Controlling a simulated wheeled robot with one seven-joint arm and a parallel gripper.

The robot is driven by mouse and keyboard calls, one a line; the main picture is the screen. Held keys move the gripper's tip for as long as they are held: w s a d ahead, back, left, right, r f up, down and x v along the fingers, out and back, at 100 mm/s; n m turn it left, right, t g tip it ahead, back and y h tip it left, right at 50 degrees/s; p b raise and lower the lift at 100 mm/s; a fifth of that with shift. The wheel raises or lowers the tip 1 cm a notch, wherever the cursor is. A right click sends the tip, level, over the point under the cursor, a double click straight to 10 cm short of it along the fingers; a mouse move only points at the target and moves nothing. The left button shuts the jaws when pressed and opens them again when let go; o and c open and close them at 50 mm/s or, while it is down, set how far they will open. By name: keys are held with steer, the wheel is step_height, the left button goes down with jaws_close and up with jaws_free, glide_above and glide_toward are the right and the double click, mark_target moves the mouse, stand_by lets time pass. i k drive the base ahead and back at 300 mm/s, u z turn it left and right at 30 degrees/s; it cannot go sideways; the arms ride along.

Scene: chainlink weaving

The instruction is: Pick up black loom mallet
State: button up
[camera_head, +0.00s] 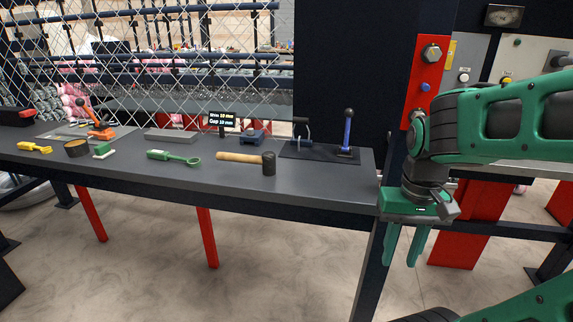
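The black loom mallet has a dark head (269,163) and a light wooden handle (237,157). It lies on its side near the front edge of the grey workbench (318,183), with the head to the right. My gripper (404,249) hangs to the right of the bench, with its green fingers pointing down. The fingers are apart and hold nothing. The gripper is well to the right of the mallet and does not touch it.
A green wrench-like tool (174,157) lies left of the mallet. A blue-handled lever (347,131) stands on a dark plate behind right. A small display (222,118) and a blue block (252,136) are behind. A red post panel (427,75) stands beside my arm.

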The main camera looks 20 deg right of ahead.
mark_target(267, 159)
steer(key=z, duration=0.1)
steer(key=i, duration=1)
steer(key=u, duration=0.05)
